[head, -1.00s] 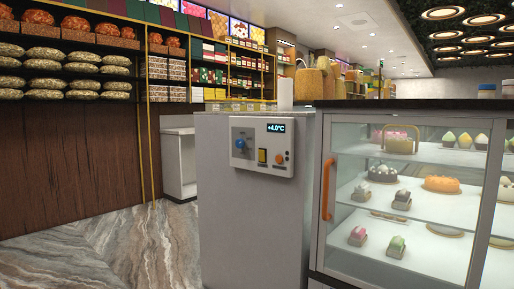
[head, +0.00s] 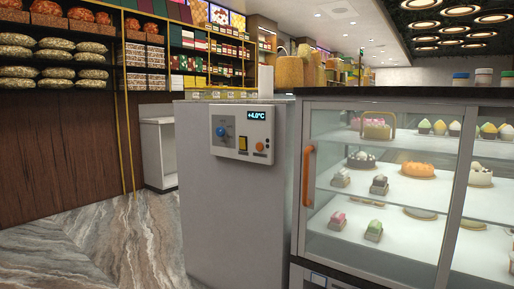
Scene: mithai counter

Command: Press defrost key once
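A pale control panel (head: 230,146) is fixed high on the face of a grey cabinet (head: 227,220), left of the glass display case. Its dark display (head: 258,115) reads +4.0°C. The panel carries a blue knob (head: 221,132) at the left, a yellow square key (head: 242,143) in the middle and a round orange button (head: 260,147) at the right. The key labels are too small to read, so I cannot tell which is the defrost key. My gripper is not in view.
The glass display case (head: 384,95) with an orange handle (head: 308,175) holds sweets on its shelves, right of the cabinet. Marbled floor (head: 110,240) lies clear at the left. Shelves of packed goods (head: 72,57) line the back wall.

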